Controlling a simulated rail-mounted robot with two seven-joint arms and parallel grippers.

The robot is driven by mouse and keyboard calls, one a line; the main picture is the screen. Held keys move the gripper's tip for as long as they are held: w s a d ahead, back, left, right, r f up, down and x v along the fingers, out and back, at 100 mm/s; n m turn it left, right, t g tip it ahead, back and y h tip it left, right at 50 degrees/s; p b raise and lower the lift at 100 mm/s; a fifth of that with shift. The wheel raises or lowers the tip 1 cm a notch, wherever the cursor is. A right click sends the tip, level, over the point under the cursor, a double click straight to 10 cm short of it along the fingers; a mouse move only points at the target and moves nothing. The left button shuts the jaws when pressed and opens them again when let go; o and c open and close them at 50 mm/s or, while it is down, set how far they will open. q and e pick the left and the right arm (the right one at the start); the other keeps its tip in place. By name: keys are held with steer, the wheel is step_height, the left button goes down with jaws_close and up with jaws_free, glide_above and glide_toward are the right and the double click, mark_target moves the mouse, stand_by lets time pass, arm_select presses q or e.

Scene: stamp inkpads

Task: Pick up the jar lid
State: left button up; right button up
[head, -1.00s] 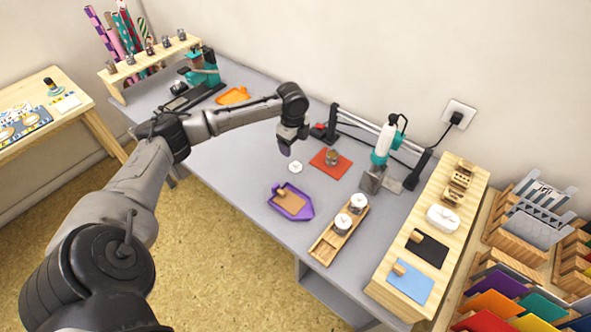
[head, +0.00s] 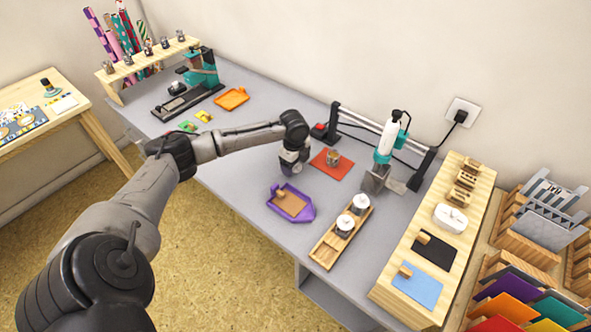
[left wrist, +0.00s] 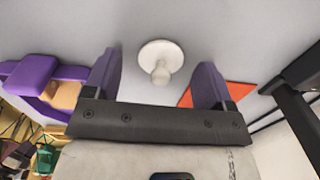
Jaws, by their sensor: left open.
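The jar lid (left wrist: 161,58) is a white round disc with a knob, lying on the grey table in the left wrist view. It shows between the purple fingers of my left gripper (left wrist: 157,78), which is open and empty. In the head view my left gripper (head: 293,168) is low over the table and mostly hides the lid. My right gripper is not in view.
A purple tray (head: 306,213) lies in front of the gripper. The table left of the purple tray is clear.

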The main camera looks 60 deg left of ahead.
arm_select(q)
steer(key=shift+f, duration=0.2)
jaws_close()
stand_by(0.7)
